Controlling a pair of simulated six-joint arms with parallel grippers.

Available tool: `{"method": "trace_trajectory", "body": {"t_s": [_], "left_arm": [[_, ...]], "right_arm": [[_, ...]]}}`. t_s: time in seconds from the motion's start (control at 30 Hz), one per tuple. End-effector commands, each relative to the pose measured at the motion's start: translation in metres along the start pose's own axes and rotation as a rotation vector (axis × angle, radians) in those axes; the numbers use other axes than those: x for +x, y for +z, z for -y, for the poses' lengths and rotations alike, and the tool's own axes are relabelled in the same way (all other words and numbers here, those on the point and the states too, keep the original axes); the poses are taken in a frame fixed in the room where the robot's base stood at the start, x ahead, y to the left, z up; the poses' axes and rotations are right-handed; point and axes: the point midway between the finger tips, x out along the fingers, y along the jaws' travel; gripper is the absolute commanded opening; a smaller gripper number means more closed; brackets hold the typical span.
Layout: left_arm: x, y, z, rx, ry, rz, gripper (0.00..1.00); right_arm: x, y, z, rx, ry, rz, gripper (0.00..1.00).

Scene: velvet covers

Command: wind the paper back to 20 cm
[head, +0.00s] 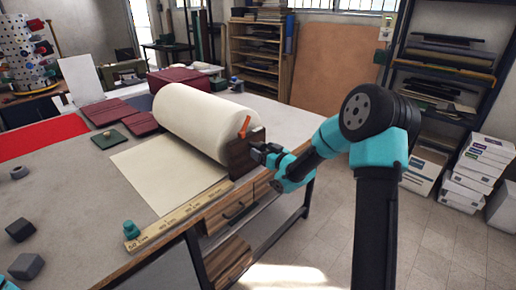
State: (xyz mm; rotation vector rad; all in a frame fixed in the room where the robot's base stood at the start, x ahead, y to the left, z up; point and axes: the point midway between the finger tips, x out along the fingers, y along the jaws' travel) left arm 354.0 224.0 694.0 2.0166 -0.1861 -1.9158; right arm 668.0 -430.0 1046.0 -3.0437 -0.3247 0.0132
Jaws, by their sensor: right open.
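A thick cream paper roll (205,115) lies on a holder with a dark wooden end block (243,152). A paper sheet (165,172) runs from the roll flat across the table toward the front left. A wooden ruler (182,212) lies along the table's front edge beside the sheet; its marks are too small to read surely. A small teal piece (131,229) sits at its left end. An orange handle (244,127) stands up at the roll's near end. My right gripper (259,152) is open beside the end block, just below the handle; contact cannot be told. My left gripper is not in view.
Dark red covers (105,111) and a green square piece (109,139) lie left of the roll. Dark grey blocks (20,229) sit at the table's left front. A red cloth (40,138) lies further back. The grey tabletop (75,195) left of the sheet is clear.

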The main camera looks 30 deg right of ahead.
Motion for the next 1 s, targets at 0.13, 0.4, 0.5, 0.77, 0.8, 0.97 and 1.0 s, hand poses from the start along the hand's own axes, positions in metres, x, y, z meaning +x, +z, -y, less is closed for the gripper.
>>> {"method": "trace_trajectory", "body": {"t_s": [0.13, 0.4, 0.5, 0.77, 0.8, 0.97, 1.0], "left_arm": [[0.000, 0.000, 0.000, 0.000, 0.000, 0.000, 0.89], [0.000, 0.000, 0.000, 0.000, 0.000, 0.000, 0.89], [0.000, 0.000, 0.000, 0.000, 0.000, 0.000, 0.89], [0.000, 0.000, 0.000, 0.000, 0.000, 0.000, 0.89], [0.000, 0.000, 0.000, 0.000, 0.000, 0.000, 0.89], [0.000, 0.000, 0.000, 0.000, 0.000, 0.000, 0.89], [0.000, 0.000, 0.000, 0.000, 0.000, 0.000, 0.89]], "right_arm": [[0.021, 0.000, 0.001, -0.001, -0.002, -0.001, 0.83], [0.033, 0.000, 0.001, 0.000, -0.001, 0.000, 0.83], [0.033, 0.000, 0.000, 0.000, -0.001, 0.000, 0.83], [0.033, 0.000, 0.000, 0.000, -0.001, 0.000, 0.67], [0.033, 0.000, 0.000, 0.000, -0.001, 0.000, 0.63], [0.033, 0.000, 0.000, 0.000, 0.000, 0.000, 0.48], [0.033, 0.000, 0.000, -0.001, 0.000, 0.000, 0.44]]}}
